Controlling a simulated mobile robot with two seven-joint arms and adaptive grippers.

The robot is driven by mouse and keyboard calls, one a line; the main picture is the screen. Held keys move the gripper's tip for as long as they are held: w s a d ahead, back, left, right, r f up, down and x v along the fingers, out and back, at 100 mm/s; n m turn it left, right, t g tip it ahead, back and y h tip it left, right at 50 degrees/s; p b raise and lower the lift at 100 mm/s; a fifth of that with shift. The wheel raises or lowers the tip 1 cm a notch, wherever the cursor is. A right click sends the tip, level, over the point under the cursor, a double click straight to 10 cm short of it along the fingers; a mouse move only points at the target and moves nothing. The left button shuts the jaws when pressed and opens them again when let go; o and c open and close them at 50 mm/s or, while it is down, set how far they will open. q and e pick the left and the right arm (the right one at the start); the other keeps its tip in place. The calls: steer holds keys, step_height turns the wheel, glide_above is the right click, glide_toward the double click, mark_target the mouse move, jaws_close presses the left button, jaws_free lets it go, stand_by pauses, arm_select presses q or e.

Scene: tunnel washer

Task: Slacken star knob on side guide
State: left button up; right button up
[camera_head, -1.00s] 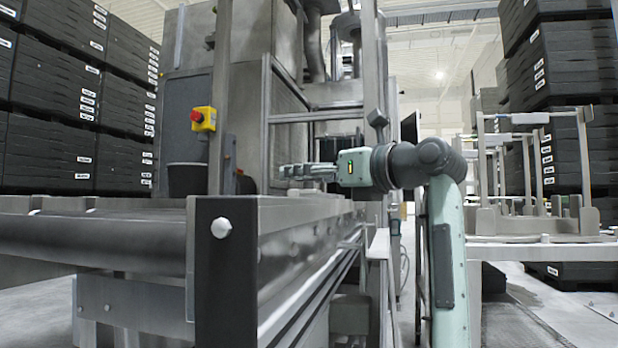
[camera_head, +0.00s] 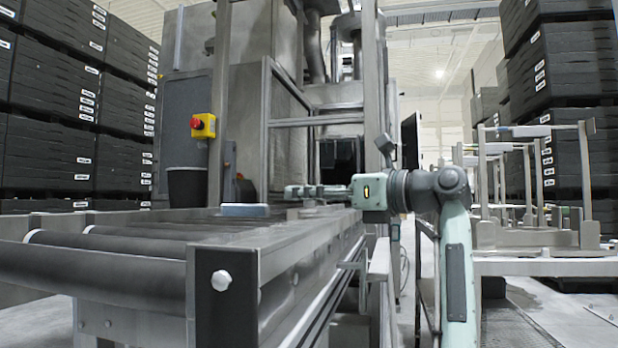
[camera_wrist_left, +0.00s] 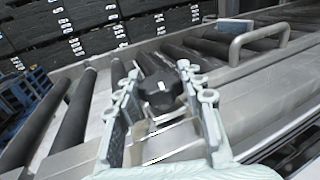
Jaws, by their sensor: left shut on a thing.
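A dark star knob (camera_wrist_left: 160,94) with a pale centre spot sits between my left gripper's fingers in the left wrist view. My left gripper (camera_wrist_left: 158,72) is shut on it, with a pale green finger on each side. In the head view the left gripper (camera_head: 297,192) points left, low over the conveyor's near side rail (camera_head: 300,232); the knob is too small to make out clearly there. The side guide cannot be told apart with certainty; a bent grey bar (camera_wrist_left: 258,38) stands beyond the knob. My right gripper is not in view.
The roller conveyor (camera_head: 110,262) runs to the washer opening, with a blue-grey block (camera_head: 245,210) on it. A yellow box with a red button (camera_head: 203,124) hangs behind. A grey upright post (camera_head: 375,90) stands near my arm. Stacked black crates (camera_head: 50,150) are at left.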

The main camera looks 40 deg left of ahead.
arm_select(q)
steer(key=shift+n+g, duration=0.5)
steer(key=shift+g, duration=0.3)
steer(key=o, duration=1.2)
steer(key=v, duration=1.2)
steer(key=shift+r, duration=0.2)
